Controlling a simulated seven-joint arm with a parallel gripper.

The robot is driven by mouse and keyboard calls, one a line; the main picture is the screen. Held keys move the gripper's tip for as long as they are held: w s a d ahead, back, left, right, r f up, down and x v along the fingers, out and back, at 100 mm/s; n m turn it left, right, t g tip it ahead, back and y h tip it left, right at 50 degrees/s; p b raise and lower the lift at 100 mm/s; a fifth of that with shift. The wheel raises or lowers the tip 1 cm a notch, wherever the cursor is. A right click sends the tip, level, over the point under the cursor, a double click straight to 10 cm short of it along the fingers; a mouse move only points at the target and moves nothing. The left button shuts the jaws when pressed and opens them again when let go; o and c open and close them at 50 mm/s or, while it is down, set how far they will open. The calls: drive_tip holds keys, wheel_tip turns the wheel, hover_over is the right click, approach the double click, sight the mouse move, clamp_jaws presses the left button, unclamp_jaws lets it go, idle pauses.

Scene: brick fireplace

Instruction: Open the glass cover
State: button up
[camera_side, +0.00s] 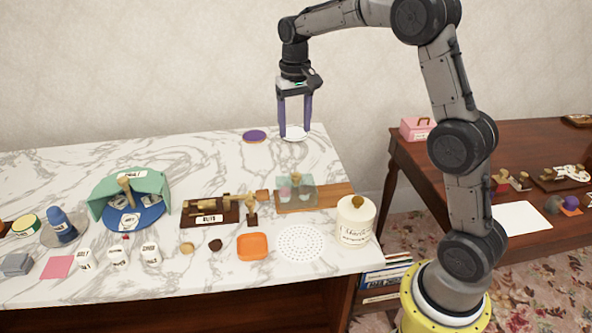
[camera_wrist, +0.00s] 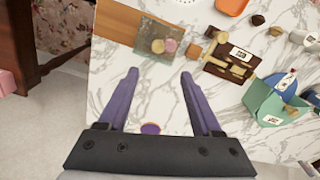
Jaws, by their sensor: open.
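The glass cover (camera_side: 296,190) is a clear, greenish box with a small knob on top. It sits on a wooden board (camera_side: 333,195) near the right end of the marble counter, with pinkish and pale items inside. In the wrist view the glass cover (camera_wrist: 150,38) is ahead of the fingers, on the wooden board (camera_wrist: 118,20). My gripper (camera_side: 294,137) has two purple fingers, spread apart and empty, pointing down above the back of the counter. The gripper (camera_wrist: 159,75) holds nothing in the wrist view and is apart from the cover.
A small wooden block (camera_side: 262,196) and a dark board with brass parts (camera_side: 210,210) stand left of the cover. A cream canister (camera_side: 355,222) stands at front right. A purple disc (camera_side: 254,136) lies at the back. The marble behind the cover is mostly clear.

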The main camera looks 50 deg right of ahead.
sight(296, 175)
wheel_tip(296, 175, down, 14)
drive_tip(key=shift+s+d+f, duration=0.1)
drive_tip(key=shift+d+f, duration=0.05)
idle(0.4)
drive_tip(key=shift+c, duration=0.2)
clamp_jaws()
idle(1.2)
